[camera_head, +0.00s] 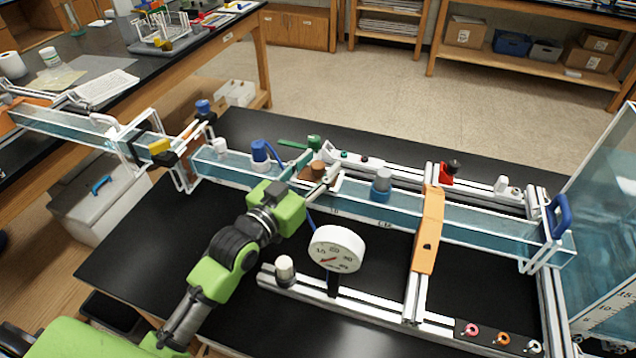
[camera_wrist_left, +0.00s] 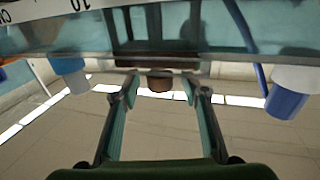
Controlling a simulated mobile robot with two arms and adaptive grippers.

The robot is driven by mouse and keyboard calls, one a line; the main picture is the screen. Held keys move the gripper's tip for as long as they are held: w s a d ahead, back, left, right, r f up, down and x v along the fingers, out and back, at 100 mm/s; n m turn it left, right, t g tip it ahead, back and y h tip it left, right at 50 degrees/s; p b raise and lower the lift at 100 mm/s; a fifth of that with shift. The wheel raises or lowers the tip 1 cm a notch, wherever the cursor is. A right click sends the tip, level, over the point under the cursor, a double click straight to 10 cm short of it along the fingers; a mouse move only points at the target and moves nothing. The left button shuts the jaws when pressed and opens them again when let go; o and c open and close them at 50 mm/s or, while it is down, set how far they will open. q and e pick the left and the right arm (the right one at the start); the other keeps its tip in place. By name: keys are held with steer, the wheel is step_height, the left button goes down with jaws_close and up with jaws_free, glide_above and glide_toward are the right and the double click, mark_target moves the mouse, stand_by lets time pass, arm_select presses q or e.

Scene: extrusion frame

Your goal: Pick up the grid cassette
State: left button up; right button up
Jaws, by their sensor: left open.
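A brown piece that looks like the grid cassette (camera_head: 318,168) sits in the clear water channel, with a round brown knob on top. In the left wrist view its knob (camera_wrist_left: 160,84) shows between the fingertips, with dark upright bars behind the channel wall. My left gripper (camera_head: 322,182) reaches in over the channel and partly hides the piece. In the left wrist view the gripper (camera_wrist_left: 160,93) is open, its two fingers on either side of the knob with visible gaps. I cannot tell how deep the fingers sit around it. My right gripper is not in view.
A blue-capped fitting (camera_head: 260,152) and a grey-and-blue one (camera_head: 381,186) stand on the channel (camera_head: 460,215) either side of my gripper. A round dial gauge (camera_head: 337,248) stands in front. An orange bracket (camera_head: 428,230) crosses the channel to the right.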

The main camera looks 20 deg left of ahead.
arm_select(q)
jaws_close()
steer(key=shift+r, duration=0.1)
